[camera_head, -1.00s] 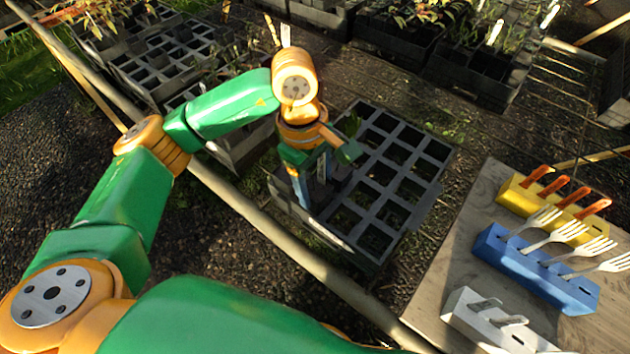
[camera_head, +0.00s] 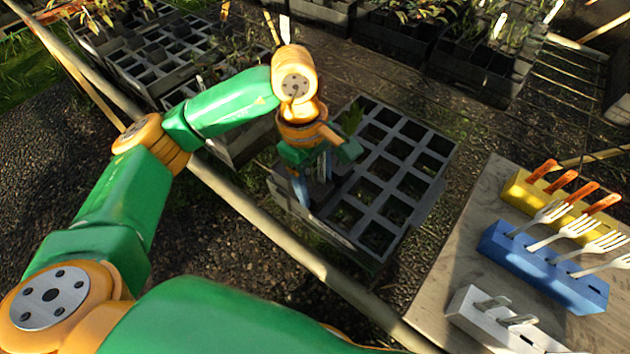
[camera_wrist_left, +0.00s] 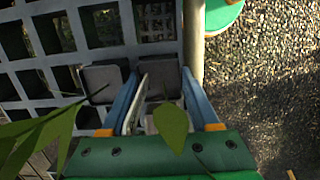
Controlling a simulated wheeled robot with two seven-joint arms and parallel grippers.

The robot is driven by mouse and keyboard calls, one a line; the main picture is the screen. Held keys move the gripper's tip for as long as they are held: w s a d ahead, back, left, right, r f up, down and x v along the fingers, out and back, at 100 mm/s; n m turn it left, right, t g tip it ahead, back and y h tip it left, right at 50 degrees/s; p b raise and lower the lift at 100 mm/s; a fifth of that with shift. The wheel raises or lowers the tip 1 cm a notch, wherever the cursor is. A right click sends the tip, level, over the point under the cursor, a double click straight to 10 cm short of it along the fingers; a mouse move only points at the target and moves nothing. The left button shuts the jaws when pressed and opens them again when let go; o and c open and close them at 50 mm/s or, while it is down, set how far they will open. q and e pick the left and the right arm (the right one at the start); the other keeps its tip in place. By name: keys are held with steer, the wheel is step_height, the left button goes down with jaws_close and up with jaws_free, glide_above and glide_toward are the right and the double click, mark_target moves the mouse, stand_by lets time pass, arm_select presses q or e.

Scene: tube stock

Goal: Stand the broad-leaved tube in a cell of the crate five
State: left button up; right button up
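My left gripper (camera_head: 313,188) points down over the near-left edge of a grey grid crate (camera_head: 405,205). Its blue fingers (camera_wrist_left: 160,72) stand apart, on either side of a dark grey square tube top (camera_wrist_left: 161,82). Another tube (camera_wrist_left: 103,83) sits beside the left finger in the wrist view. Broad green leaves (camera_wrist_left: 40,130) lie to the left there, and one leaf (camera_wrist_left: 171,126) hangs before the gripper body. No crate number is readable. The right gripper is not in view.
Most crate cells to the right are empty. A wooden table (camera_head: 455,270) stands at right, with yellow (camera_head: 520,192), blue (camera_head: 540,268) and white (camera_head: 500,325) tool blocks. Other crates with plants stand behind (camera_head: 470,70). A pale rail (camera_head: 290,245) runs along the near side.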

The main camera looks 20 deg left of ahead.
arm_select(q)
steer(key=o, duration=0.5)
steer(key=shift+c, duration=0.2)
steer(key=shift+r, duration=0.15)
steer(key=r, duration=0.4)
steer(key=a+r, duration=0.1)
steer(key=r, duration=0.2)
steer(key=shift+w, duration=0.1)
